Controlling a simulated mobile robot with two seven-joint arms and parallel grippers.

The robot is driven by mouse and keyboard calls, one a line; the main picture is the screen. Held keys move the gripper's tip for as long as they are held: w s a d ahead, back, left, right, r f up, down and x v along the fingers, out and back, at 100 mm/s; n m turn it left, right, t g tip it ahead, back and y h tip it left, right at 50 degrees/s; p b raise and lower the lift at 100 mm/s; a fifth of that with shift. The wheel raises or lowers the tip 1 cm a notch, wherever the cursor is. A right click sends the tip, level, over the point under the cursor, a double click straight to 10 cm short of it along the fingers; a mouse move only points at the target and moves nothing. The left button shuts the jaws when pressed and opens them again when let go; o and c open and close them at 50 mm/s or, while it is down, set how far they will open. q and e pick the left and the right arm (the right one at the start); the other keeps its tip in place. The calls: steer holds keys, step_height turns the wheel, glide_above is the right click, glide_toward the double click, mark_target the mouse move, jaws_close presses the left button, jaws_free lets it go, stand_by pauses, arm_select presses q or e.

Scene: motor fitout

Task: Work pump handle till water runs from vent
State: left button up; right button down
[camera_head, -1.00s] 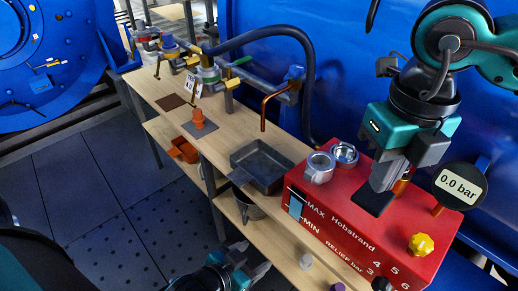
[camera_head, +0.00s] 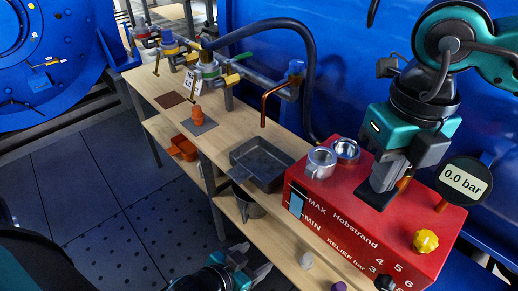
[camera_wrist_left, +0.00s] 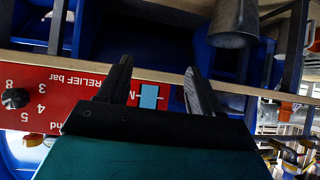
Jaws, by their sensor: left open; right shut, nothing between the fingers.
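The red pump box (camera_head: 345,226), marked Hobstrand, stands at the bench's right end. It also shows upside down in the left wrist view (camera_wrist_left: 52,95). Its round gauge (camera_head: 464,182) reads 0.0 bar. My right gripper (camera_head: 378,194) is shut and empty, pointing down at the box top by a black flat part; I cannot tell whether they touch. The pump handle is not clearly visible. A copper pipe (camera_head: 265,106) hangs bent down behind a grey tray, with no water visible from it. My left gripper (camera_head: 262,268) is open and empty, low in front of the bench (camera_wrist_left: 158,85).
The grey tray (camera_head: 262,165) sits on the bench (camera_head: 140,82). A black hose (camera_head: 305,60) arches behind. A metal pot (camera_head: 250,204) is on the lower shelf. Floor at left is clear.

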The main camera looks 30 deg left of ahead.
steer(key=f+b, duration=0.1)
steer(key=f, duration=0.1)
steer(key=f+b, duration=0.1)
steer(key=b, duration=0.1)
steer(key=f+b, duration=0.1)
steer(key=f, duration=0.1)
steer(key=shift+w+d+f+b, duration=0.1)
steer(key=shift+w+f+b, duration=0.2)
steer(key=shift+w+f, duration=0.05)
steer(key=shift+r, duration=0.4)
steer(key=r+p, duration=0.1)
steer(key=r, duration=0.1)
steer(key=r+p, duration=0.1)
steer(key=r, duration=0.1)
steer(key=r+p, duration=0.2)
steer(key=shift+s+r, duration=0.4)
arm_select(q)
steer(key=shift+w+d+r+h, duration=0.2)
steer(key=shift+w+d+r, duration=0.2)
steer(key=shift+d+r, duration=0.2)
steer(key=shift+w+d+r+h, duration=0.2)
steer(key=shift+w+d+r, duration=0.15)
steer(key=shift+d+r, duration=0.2)
steer(key=shift+d+f, duration=0.1)
steer(key=shift+f, duration=0.05)
